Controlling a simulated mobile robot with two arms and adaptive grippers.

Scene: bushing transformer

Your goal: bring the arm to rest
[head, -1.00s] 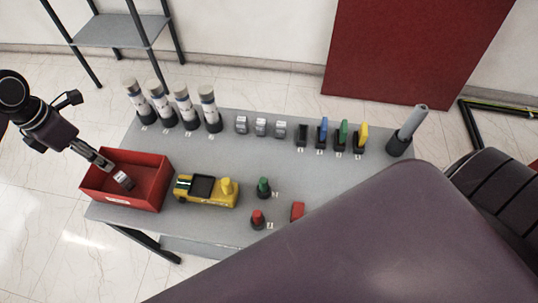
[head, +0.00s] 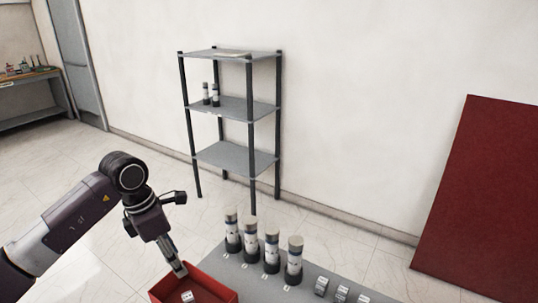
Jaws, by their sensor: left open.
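My left arm (head: 62,222) comes in from the left in the head view. A small grey-white block (head: 187,296) lies in the bin, below and apart from the fingertips. The bin's lower part is cut off by the picture's edge. My right gripper is not in view.
Several bushing-like cylinders (head: 272,250) stand in a row on the grey table (head: 232,262), right of the bin. Small metal parts (head: 342,293) follow further right. A shelf rack (head: 235,108) stands behind against the wall. A red panel (head: 480,205) is at right.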

